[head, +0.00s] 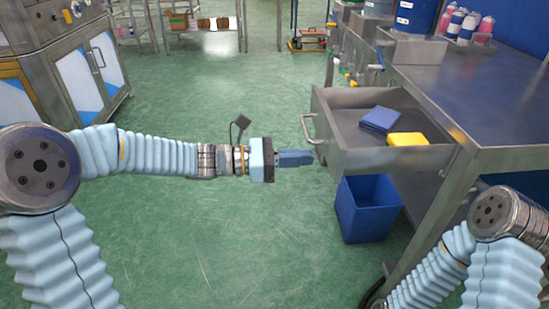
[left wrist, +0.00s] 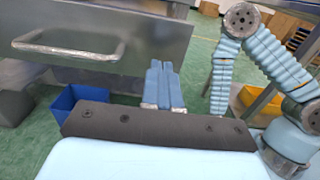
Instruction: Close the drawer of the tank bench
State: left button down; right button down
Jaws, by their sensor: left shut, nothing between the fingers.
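The tank bench (head: 480,95) stands at the right in the head view. Its metal drawer (head: 375,162) is pulled out to the left, with a blue cloth (head: 381,118) and a yellow cloth (head: 408,139) inside. The drawer's bar handle (head: 309,129) is on its front. My left gripper (head: 308,158) is shut and empty, its blue fingers pointing at the drawer front just below the handle. In the left wrist view the fingers (left wrist: 162,85) are together, right of the handle (left wrist: 70,45); I cannot tell whether they touch the front. My right gripper is out of view.
A blue bin (head: 366,212) stands on the floor under the drawer. Bottles (head: 467,25) stand on the bench top at the back. A cabinet (head: 75,65) is at the left. The green floor between is clear.

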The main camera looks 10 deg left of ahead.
pick_arm(q)
jog(key=shift+x, duration=2)
jog(key=b, duration=0.2)
send_near(430, 150)
jog(key=w+f, duration=0.2)
jog(key=f, duration=0.1)
jog(key=shift+w+d, duration=0.2)
jog(key=shift+w, duration=0.2)
jog(key=x, duration=0.9)
jog(key=shift+w+d+r+p, duration=0.2)
jog(key=shift+d+p, duration=0.1)
jog(key=shift+d, duration=0.1)
jog(key=shift+w+d, duration=0.1)
jog(key=shift+d, duration=0.45)
jog(key=shift+r, duration=0.1)
jog(key=shift+d+r, duration=0.1)
jog(key=shift+r, duration=0.05)
